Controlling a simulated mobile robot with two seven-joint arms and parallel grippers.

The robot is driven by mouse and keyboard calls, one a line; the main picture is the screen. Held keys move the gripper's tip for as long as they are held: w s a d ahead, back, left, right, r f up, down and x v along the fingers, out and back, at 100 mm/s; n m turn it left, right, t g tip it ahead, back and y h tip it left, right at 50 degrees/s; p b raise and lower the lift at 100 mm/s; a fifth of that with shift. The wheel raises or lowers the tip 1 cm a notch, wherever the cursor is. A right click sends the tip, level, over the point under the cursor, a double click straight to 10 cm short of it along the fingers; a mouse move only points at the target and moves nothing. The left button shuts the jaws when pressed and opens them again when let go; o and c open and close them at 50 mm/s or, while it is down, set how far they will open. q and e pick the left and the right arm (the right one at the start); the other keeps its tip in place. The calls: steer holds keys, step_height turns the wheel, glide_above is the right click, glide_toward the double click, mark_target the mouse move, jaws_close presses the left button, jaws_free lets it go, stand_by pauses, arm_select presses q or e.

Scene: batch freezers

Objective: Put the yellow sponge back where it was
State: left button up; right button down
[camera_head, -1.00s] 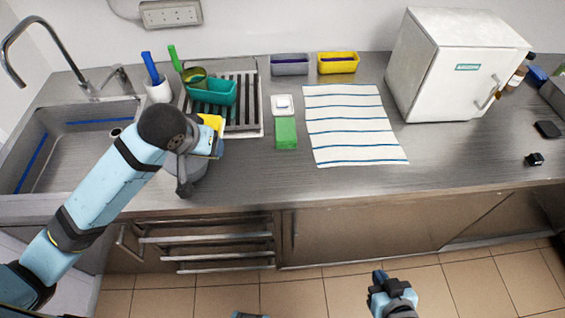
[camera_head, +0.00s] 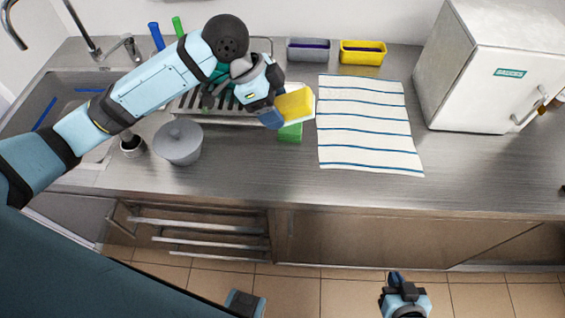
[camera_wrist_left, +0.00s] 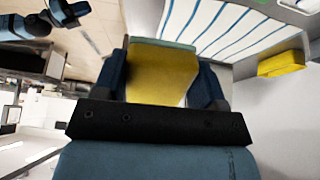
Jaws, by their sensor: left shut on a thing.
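The yellow sponge (camera_head: 294,103) is held by my left gripper (camera_head: 274,112) above the counter, over a green sponge (camera_head: 290,132) that it partly hides. In the left wrist view the yellow sponge (camera_wrist_left: 160,75) fills the space between the two blue fingers of my left gripper (camera_wrist_left: 160,82), with a pale green edge at its far side. I cannot tell whether it touches the green sponge. My right gripper (camera_head: 404,290) is low in front of the cabinets, away from the counter; its fingers are too small to read.
A striped towel (camera_head: 368,126) lies to the right. Grey (camera_head: 309,51) and yellow (camera_head: 362,52) bins stand at the back. My left arm partly covers the dish rack (camera_head: 190,103). A white freezer (camera_head: 487,68) is at right.

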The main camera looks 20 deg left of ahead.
arm_select(q)
step_height(320, 180, down, 14)
steer(key=shift+r, duration=0.2)
steer(key=shift+f+p, duration=0.35)
steer(key=shift+f, duration=2)
steer(key=shift+f, duration=0.1)
steer(key=o, duration=1)
steer(key=v, duration=1.2)
steer(key=shift+b, duration=0.3)
